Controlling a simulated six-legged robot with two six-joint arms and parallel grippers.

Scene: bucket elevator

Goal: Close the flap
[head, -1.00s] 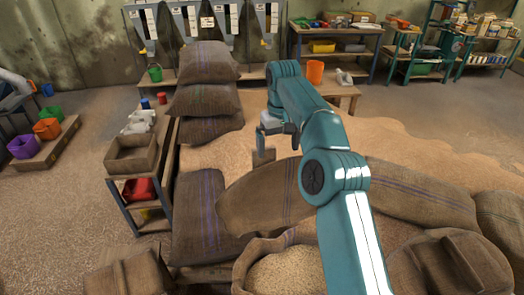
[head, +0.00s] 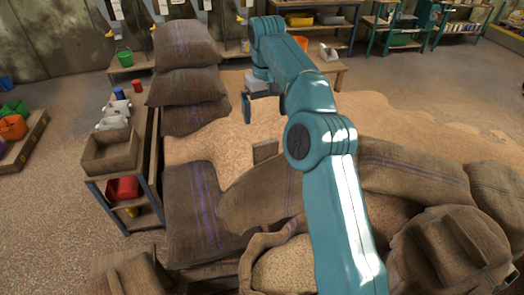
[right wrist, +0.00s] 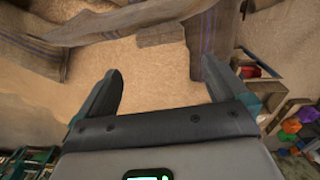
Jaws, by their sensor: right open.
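I cannot clearly pick out the flap in either view. Grey hoppers with pale strips (head: 247,18) stand along the back wall in the head view, mostly cut off by the top edge. My right arm reaches forward over the sacks and grain. My right gripper (head: 248,108) is in front of the back bench, above the grain. My left gripper is in neither view.
Stacked sacks (head: 187,85) stand left of my right gripper, beside a wooden rack (head: 88,162). More sacks (head: 415,172) and an open grain sack (head: 285,270) lie nearer. A green bucket (head: 124,58) stands at the back. Grain (head: 395,125) covers the floor to the right.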

